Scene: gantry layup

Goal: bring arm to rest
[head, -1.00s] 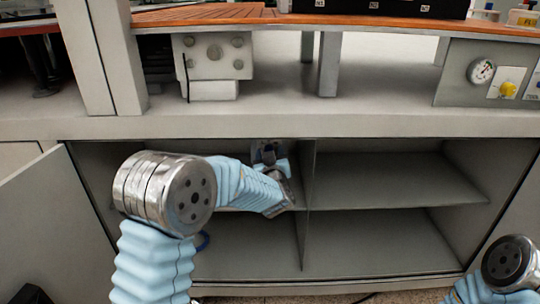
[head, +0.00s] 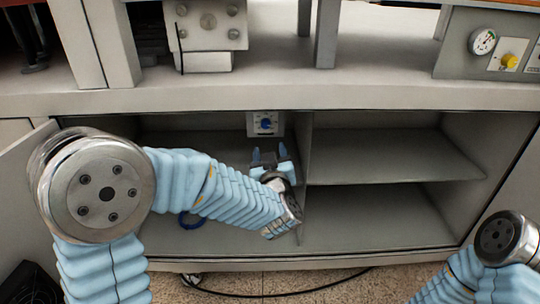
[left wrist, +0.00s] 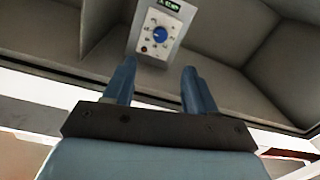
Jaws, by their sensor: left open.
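My left arm comes in from the left in the head view. Its gripper (head: 268,158) is at the open front of the cabinet (head: 405,120), by the left compartment near the middle divider. Its two blue fingers are apart with nothing between them, and they also show in the left wrist view (left wrist: 160,88). A small panel with a blue dial (head: 265,123) is on the cabinet's back wall beyond the fingers, apart from them. It shows larger in the left wrist view (left wrist: 160,31). Only a part of my right arm shows at the lower right; its gripper is out of the picture.
The cabinet's right side has a middle shelf (head: 390,170) and empty compartments. An open door (head: 20,170) stands at the left. A counter with a gauge panel (head: 495,48) is above. A dark cable (head: 285,294) lies on the speckled floor.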

